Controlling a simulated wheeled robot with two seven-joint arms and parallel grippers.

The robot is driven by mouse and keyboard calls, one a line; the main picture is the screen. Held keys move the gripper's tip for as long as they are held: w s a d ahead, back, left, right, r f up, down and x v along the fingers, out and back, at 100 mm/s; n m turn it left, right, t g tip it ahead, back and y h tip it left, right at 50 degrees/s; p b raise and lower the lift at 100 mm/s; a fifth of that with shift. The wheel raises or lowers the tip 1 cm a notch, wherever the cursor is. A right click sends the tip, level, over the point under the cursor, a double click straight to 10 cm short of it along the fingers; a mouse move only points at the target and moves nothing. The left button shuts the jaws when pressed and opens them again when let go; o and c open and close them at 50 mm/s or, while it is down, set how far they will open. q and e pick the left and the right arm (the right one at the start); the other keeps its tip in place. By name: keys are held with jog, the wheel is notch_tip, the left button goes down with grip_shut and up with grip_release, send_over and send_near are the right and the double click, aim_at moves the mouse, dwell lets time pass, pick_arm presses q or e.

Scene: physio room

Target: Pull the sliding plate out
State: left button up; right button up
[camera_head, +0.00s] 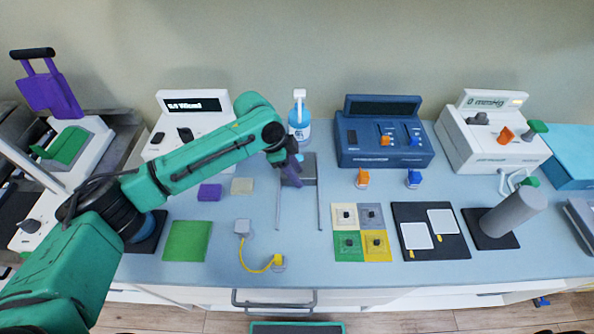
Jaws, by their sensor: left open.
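The sliding plate looks to be the small grey piece (307,172) at the back of two thin parallel rails on the blue-grey counter. The rails run from it toward the counter's front. My left gripper (291,178) reaches in from the left, with its dark purple fingers pointing down over the plate's left part. The jaws are open, and I cannot tell whether they touch the plate. The gripper and wrist hide part of the plate. My right gripper is not in view.
A blue pump bottle (299,127) stands close behind the plate. A dark blue device (385,150) stands to the back right. A yellow cable (255,262) lies left of the rails, and a four-square coloured board (361,232) lies to their right. The counter between the rails is clear.

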pick_arm(q)
jog(key=shift+d+f, duration=0.15)
jog(key=shift+f, duration=0.2)
grip_shut()
jog(key=shift+r, duration=0.1)
dwell(1.1)
